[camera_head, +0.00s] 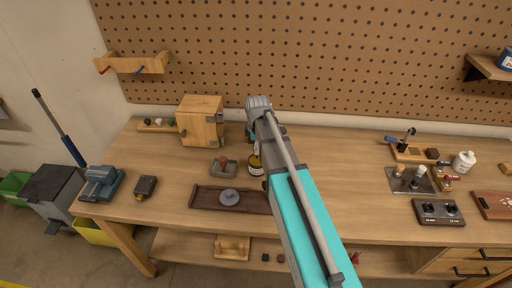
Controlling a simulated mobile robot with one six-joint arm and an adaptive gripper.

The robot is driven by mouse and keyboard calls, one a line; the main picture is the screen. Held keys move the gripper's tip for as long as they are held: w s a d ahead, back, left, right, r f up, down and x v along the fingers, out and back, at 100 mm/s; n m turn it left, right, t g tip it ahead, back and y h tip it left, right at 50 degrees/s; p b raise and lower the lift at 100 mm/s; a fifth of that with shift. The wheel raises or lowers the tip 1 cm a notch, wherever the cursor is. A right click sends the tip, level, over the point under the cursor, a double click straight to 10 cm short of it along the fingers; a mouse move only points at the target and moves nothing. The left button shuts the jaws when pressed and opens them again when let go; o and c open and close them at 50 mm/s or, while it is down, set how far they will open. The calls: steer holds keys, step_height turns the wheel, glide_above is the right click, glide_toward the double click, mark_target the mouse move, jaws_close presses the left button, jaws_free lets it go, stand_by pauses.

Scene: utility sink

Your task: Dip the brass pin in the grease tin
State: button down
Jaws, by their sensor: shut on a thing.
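My gripper (251,134) is at the end of my arm, above the middle of the workbench, mostly hidden behind my wrist. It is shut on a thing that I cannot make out. I cannot pick out the brass pin. A grey round piece (229,197) lies on a long dark tray (257,203) at the front. I cannot tell which thing is the grease tin.
A wooden box (201,122) and a square dish with a brown knob (223,167) stand left of my gripper. A blue vise (102,183) is at the left end. A metal plate with fittings (411,180) and a white bottle (464,161) are at right. A pegboard (320,60) rises behind.

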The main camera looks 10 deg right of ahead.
steer(key=shift+r+p, duration=2.7)
steer(key=shift+r, duration=0.25)
steer(key=shift+f, duration=0.1)
steer(key=shift+f+b, duration=1.15)
steer(key=shift+b, duration=0.1)
